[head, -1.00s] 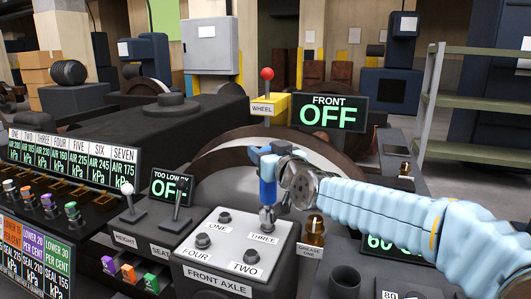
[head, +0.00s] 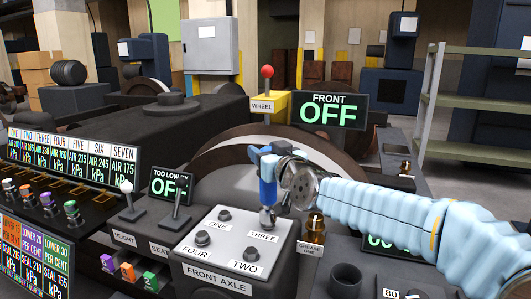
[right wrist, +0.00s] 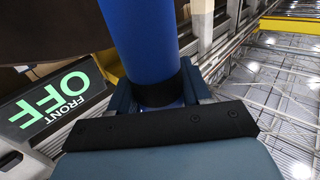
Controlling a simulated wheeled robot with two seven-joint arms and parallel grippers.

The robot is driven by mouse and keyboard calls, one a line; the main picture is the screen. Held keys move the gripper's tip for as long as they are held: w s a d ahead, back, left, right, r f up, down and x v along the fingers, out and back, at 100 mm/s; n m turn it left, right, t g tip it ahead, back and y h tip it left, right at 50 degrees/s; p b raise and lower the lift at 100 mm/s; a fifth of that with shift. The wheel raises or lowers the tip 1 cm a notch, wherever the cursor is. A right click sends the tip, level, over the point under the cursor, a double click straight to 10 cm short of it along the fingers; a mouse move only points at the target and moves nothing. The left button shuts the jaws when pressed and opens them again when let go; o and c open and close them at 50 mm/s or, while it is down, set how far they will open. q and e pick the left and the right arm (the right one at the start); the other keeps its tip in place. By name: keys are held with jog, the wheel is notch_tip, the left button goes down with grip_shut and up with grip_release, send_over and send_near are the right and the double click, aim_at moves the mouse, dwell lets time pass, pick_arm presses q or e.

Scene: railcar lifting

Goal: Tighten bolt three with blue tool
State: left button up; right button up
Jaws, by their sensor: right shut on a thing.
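My right gripper (head: 275,168) is shut on the blue tool (head: 267,188), which stands upright. The tool's blue shaft also shows between the fingers in the right wrist view (right wrist: 146,45). Its metal lower end (head: 267,216) is over the bolt three spot on the white-topped FRONT AXLE block (head: 216,258), just above the THREE label (head: 263,237). Bolt three itself is hidden by the tool's end. Bolts one (head: 224,215), four (head: 203,238) and two (head: 250,254) stand bare on the same plate. My left gripper is not in view.
A FRONT display (head: 331,110) reads OFF behind the gripper, beside a yellow WHEEL box with a red-knobbed lever (head: 267,78). Two levers (head: 127,203) stand left of the block. A brass GREASE ONE fitting (head: 314,228) and a dark cup (head: 344,281) are close on the right.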

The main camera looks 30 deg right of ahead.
jog(key=shift+f+b, duration=1.25)
jog(key=shift+f, duration=0.05)
dwell(2.0)
jog(key=shift+r+p, duration=3)
jog(key=shift+r, duration=0.7)
